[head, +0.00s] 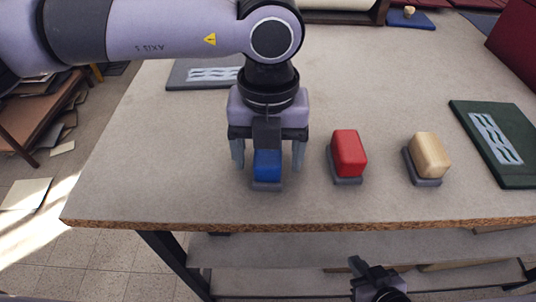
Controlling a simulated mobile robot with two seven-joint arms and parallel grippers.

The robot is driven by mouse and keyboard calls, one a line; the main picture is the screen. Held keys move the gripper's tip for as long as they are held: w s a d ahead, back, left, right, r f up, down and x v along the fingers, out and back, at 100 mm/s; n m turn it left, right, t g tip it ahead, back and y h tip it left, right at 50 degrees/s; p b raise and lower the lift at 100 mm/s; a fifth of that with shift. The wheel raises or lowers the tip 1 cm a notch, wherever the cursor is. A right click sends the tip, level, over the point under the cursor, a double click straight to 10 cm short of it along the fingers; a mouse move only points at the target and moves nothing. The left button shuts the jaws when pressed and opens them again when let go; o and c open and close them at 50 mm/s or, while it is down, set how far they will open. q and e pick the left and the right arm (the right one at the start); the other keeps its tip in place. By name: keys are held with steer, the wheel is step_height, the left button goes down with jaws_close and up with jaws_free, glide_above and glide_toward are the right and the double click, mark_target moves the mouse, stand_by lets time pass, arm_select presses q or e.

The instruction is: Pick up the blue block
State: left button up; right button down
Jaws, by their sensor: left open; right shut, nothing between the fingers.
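The blue block (267,165) sits on a small grey base (266,186) near the table's front edge. My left gripper (268,166) is above it, pointing down, with its open fingers on either side of the block. Whether the fingers touch the block cannot be told. The gripper body hides the block's upper back part. My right gripper (366,268) is shut and empty, low in front of the table's edge.
A red block (349,152) and a pale wooden block (430,147) stand on grey bases to the right. A green board (503,150) lies at the right edge, a grey board (188,75) at the back left. The table's front edge (320,223) is clear.

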arm_select(q)
steer(key=shift+f, duration=0.5)
steer(key=shift+c, duration=0.3)
steer(key=c, duration=1.2)
steer(key=shift+r, duration=0.1)
step_height(320, 180, up, 20)
